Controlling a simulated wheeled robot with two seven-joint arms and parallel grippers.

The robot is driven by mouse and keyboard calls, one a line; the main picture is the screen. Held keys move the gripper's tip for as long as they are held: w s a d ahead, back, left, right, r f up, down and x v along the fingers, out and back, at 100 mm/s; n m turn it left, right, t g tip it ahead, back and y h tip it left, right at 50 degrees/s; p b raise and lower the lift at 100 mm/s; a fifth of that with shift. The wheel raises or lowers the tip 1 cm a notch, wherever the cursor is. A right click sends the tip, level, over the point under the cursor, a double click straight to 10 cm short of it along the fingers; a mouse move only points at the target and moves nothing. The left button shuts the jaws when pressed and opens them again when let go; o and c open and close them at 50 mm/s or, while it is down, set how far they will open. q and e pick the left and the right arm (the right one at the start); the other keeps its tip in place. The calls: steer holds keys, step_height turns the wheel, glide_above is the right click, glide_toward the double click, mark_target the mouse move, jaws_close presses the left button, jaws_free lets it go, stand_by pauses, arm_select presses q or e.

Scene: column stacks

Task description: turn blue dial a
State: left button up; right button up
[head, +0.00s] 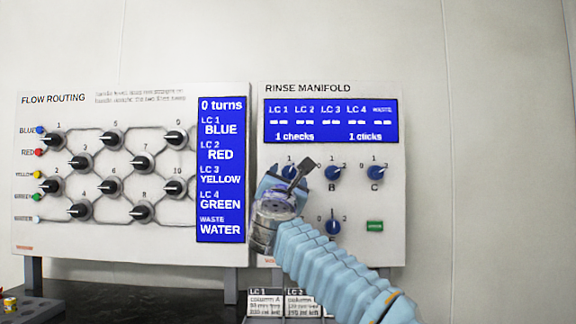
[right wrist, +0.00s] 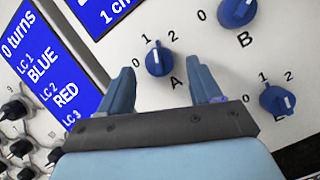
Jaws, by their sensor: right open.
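Blue dial A (right wrist: 158,60) is a round blue knob with a white pointer mark, on the white rinse manifold panel (head: 390,240). In the right wrist view its mark lies between the printed 1 and 2. In the head view my right gripper partly covers the dial (head: 289,172). My right gripper (right wrist: 163,78) is open, with one finger to the left of dial A and the other to the right. The fingers appear apart from the dial. My left gripper is not in view.
Blue dials B (head: 333,173) and C (head: 375,173) sit to the right of A. Another blue dial (head: 333,227) is below, beside a green button (head: 375,226). The flow routing panel (head: 110,235) with several black knobs stands to the left. A blue screen (head: 330,121) is above.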

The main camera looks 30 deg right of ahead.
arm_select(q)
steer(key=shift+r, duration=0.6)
arm_select(e)
steer(key=shift+x, duration=1)
steer(key=shift+c, duration=0.3)
steer(key=c, duration=1)
